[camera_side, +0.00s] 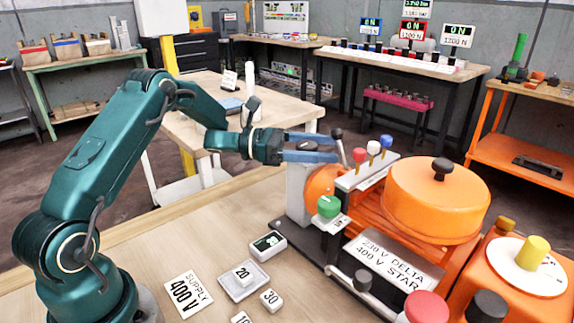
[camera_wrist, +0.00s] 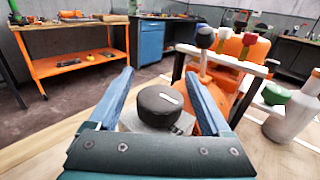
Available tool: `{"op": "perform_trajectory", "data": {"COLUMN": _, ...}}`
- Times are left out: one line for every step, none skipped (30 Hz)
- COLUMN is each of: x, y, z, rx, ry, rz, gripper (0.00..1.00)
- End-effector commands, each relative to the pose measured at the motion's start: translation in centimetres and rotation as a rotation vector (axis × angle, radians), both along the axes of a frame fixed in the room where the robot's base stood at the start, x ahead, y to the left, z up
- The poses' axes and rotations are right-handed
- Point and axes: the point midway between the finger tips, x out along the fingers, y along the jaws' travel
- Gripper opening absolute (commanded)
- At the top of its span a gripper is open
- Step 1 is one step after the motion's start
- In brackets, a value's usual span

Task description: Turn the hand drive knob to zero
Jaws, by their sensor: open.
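A round black knob with a short white mark on top sits on a grey block and shows in the wrist view (camera_wrist: 160,108). I take it to be the hand drive knob; no zero mark is readable beside it. It also shows in the side view (camera_side: 306,146), between the blue fingers. My gripper (camera_side: 335,148) is open, with its fingers on either side of the knob. In the wrist view, my gripper's fingertips (camera_wrist: 160,73) reach past the knob, and gaps show between it and both fingers.
A black-ball lever (camera_side: 338,134) stands close to the fingertips. Red, white and blue knobs (camera_side: 373,148) stand on a rail to the right. The orange machine (camera_side: 437,200) fills the right. Small number blocks (camera_side: 270,299) and a supply card (camera_side: 187,292) lie on the bench.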

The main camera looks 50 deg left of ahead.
Motion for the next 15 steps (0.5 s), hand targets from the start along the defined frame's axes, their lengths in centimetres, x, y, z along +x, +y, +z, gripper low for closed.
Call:
{"op": "perform_trajectory", "data": {"x": 0.13, "y": -0.20, "z": -0.01, "rx": -0.001, "ry": 0.001, "rz": -0.001, "gripper": 0.82}}
{"op": "perform_trajectory", "data": {"x": 0.17, "y": -0.23, "z": -0.02, "rx": -0.001, "ry": 0.001, "rz": 0.000, "gripper": 0.82}}
{"op": "perform_trajectory", "data": {"x": 0.21, "y": -0.24, "z": -0.01, "rx": 0.000, "ry": 0.001, "rz": 0.001, "gripper": 0.82}}
{"op": "perform_trajectory", "data": {"x": 0.22, "y": -0.24, "z": -0.01, "rx": 0.000, "ry": 0.001, "rz": 0.001, "gripper": 0.82}}
{"op": "perform_trajectory", "data": {"x": 0.22, "y": -0.24, "z": -0.01, "rx": -0.001, "ry": 0.001, "rz": 0.001, "gripper": 0.82}}
{"op": "perform_trajectory", "data": {"x": 0.22, "y": -0.22, "z": -0.01, "rx": -0.001, "ry": 0.001, "rz": 0.001, "gripper": 0.82}}
{"op": "perform_trajectory", "data": {"x": 0.22, "y": -0.22, "z": 0.00, "rx": -0.001, "ry": 0.001, "rz": 0.001, "gripper": 0.82}}
{"op": "perform_trajectory", "data": {"x": 0.21, "y": -0.22, "z": 0.00, "rx": -0.001, "ry": 0.001, "rz": 0.001, "gripper": 0.82}}
{"op": "perform_trajectory", "data": {"x": 0.21, "y": -0.22, "z": 0.01, "rx": -0.001, "ry": 0.001, "rz": 0.001, "gripper": 0.75}}
{"op": "perform_trajectory", "data": {"x": 0.21, "y": -0.22, "z": 0.01, "rx": -0.001, "ry": 0.001, "rz": 0.001, "gripper": 0.63}}
{"op": "perform_trajectory", "data": {"x": 0.20, "y": -0.21, "z": 0.01, "rx": -0.001, "ry": 0.001, "rz": 0.001, "gripper": 0.52}}
{"op": "perform_trajectory", "data": {"x": 0.20, "y": -0.21, "z": 0.01, "rx": -0.001, "ry": 0.001, "rz": 0.001, "gripper": 0.36}}
{"op": "perform_trajectory", "data": {"x": 0.20, "y": -0.21, "z": 0.01, "rx": -0.001, "ry": 0.001, "rz": 0.001, "gripper": 0.25}}
{"op": "perform_trajectory", "data": {"x": 0.20, "y": -0.21, "z": 0.02, "rx": -0.001, "ry": 0.001, "rz": 0.001, "gripper": 0.13}}
{"op": "perform_trajectory", "data": {"x": 0.20, "y": -0.20, "z": 0.02, "rx": -0.001, "ry": 0.001, "rz": 0.001, "gripper": 0.00}}
